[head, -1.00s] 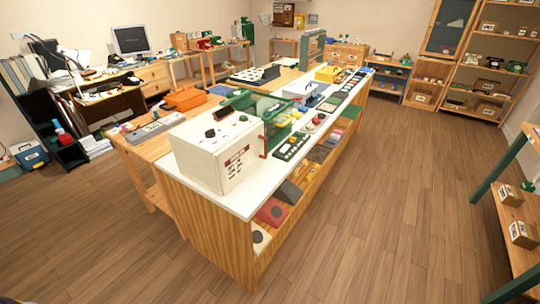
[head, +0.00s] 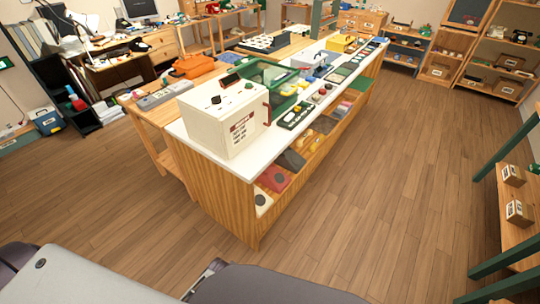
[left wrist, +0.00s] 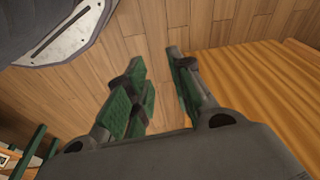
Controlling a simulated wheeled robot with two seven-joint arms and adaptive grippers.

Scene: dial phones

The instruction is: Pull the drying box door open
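The drying box is a white, boxy unit (head: 222,122) on the near end of the long white-topped counter. Its front carries a printed label, and small dark knobs sit on top. A red handle (head: 267,112) stands at its right edge, and the door looks closed. My left gripper (left wrist: 152,60) shows in the left wrist view, with its green-padded fingers apart and nothing between them. It is above the floor beside a wooden panel, away from the box handle. In the head view only parts of my own arms show along the bottom, and neither gripper is visible.
The counter (head: 186,132) has open shelves on its right side holding several items. A green-framed clear case (head: 290,97) sits behind the box. A green-legged shelf (head: 508,225) stands at the right. The wooden floor (head: 380,190) between is clear.

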